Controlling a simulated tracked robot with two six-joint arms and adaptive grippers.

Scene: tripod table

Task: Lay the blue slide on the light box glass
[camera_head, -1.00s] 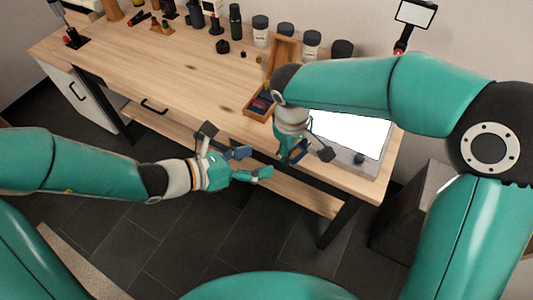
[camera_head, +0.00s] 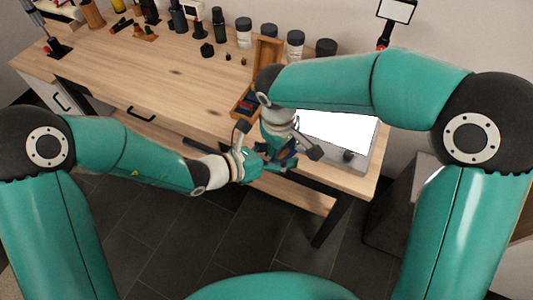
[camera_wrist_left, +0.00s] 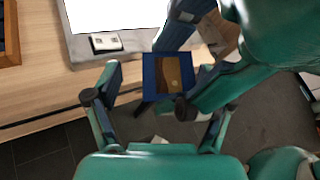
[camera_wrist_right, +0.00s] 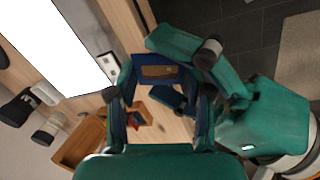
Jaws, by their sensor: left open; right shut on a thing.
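The blue slide (camera_wrist_left: 149,78) has a blue frame around a brown window. My right gripper (camera_head: 284,152) is shut on it in front of the table's front edge, left of the light box. It also shows in the right wrist view (camera_wrist_right: 160,58). My left gripper (camera_head: 266,166) is open close to the slide; in the left wrist view the slide appears between and just beyond its fingers. Whether they touch it, I cannot tell. The light box glass (camera_head: 340,128) glows white at the table's right end, bare where visible; my right arm hides part of it.
A wooden tray (camera_head: 265,53) with colored slides inside stands left of the light box. Several jars (camera_head: 295,42) and bottles line the table's back. The middle of the wooden table (camera_head: 150,70) is clear.

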